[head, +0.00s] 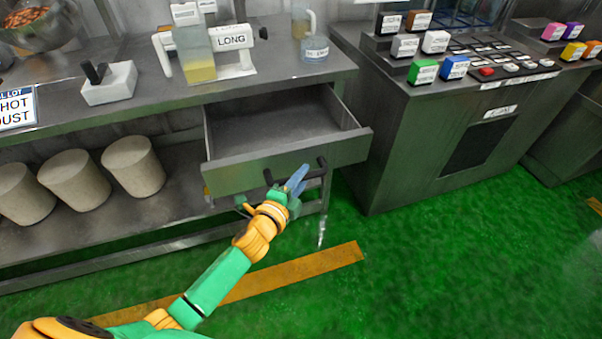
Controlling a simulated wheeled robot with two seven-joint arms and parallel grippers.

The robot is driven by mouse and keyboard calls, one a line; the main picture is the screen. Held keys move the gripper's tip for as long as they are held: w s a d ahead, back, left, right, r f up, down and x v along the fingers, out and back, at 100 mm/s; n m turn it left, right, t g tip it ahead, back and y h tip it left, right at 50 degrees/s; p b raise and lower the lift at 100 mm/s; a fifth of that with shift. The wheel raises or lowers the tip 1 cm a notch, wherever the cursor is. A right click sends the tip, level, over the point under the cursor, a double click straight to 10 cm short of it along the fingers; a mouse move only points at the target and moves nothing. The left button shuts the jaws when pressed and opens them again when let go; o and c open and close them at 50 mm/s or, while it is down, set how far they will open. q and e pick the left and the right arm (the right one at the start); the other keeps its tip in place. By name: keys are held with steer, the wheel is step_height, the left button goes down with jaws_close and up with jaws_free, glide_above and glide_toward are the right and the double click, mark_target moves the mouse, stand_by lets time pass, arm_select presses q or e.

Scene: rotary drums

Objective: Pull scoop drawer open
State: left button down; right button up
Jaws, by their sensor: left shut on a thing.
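The scoop drawer (240,172) is a grey metal drawer under the left counter. It stands pulled out, and its inside looks empty. A dark bar handle (315,171) sits on its front. My left gripper (297,178) is at the handle and shut on it; the fingers partly hide the bar. My left arm reaches in from the bottom left. My right gripper is not in view.
Several pale drums (133,167) stand on the lower shelf. A control console (400,130) stands right. Green floor is clear in front.

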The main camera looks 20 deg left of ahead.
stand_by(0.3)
arm_select(q)
steer(key=c, duration=0.7)
jaws_free()
steer(key=shift+c, duration=0.2)
steer(key=v, duration=0.7)
steer(key=shift+s+f, duration=0.1)
steer(key=shift+s, duration=0.05)
